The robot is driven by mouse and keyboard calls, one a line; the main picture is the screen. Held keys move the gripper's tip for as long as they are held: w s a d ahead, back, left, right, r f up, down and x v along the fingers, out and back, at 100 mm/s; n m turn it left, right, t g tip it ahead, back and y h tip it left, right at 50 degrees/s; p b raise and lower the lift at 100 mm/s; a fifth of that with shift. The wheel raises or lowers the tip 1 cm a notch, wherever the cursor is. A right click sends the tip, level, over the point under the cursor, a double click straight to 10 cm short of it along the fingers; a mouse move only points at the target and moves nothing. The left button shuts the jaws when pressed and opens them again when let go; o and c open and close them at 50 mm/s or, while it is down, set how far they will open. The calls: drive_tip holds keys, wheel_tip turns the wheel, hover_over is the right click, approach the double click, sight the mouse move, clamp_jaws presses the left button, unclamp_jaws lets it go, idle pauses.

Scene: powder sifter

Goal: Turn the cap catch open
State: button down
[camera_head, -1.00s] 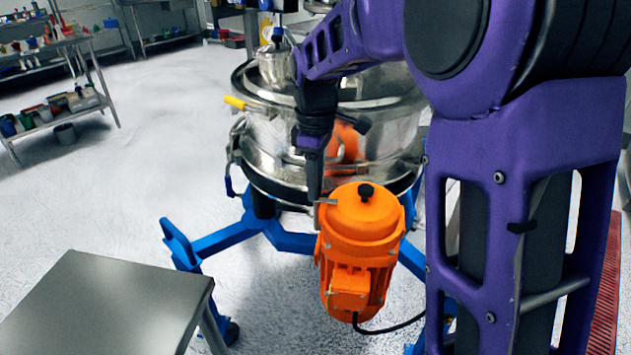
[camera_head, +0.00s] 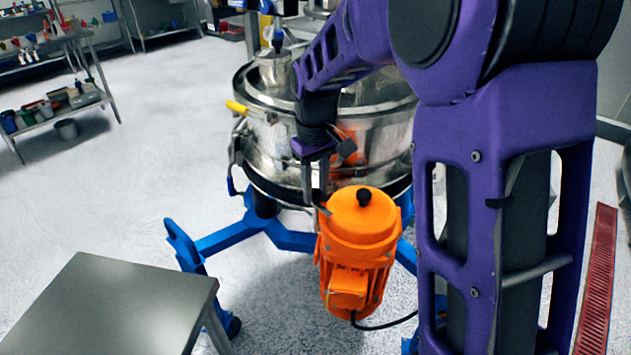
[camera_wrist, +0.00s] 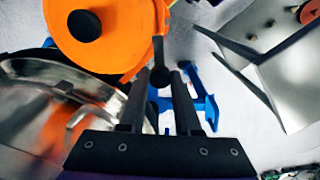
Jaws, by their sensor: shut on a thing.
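The orange motor (camera_head: 357,245) has a domed cap (camera_head: 362,213) with a black knob (camera_head: 364,196) on top. The cap (camera_wrist: 120,45) and knob (camera_wrist: 84,25) also show in the wrist view. The catch (camera_head: 324,210) is a small grey lever at the cap's left edge, slanting down to the right. In the wrist view the catch (camera_wrist: 158,56) is a dark bar beside the cap's rim, its end between my fingertips. My gripper (camera_head: 315,198) points down at the cap's left edge. It is shut on the catch, as the wrist view shows (camera_wrist: 159,80). My fingers partly hide the catch in the head view.
The steel sifter drum (camera_head: 280,145) stands close behind my gripper, on a blue frame (camera_head: 285,238). A grey table (camera_head: 115,305) is at the lower left. Open floor (camera_head: 150,150) lies left of the sifter. A black cable (camera_head: 385,324) runs from the motor.

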sight(315, 192)
drive_tip(key=m+p, duration=0.2)
drive_tip(key=m, duration=0.3)
drive_tip(key=shift+r+m, duration=0.15)
drive_tip(key=shift+m, duration=0.15)
drive_tip(key=m+p, duration=0.1)
drive_tip(key=m, duration=0.3)
drive_tip(key=shift+m, duration=0.3)
drive_tip(key=c, duration=0.6)
unclamp_jaws()
wheel_tip(315, 192, up, 17)
drive_tip(key=p, duration=0.2)
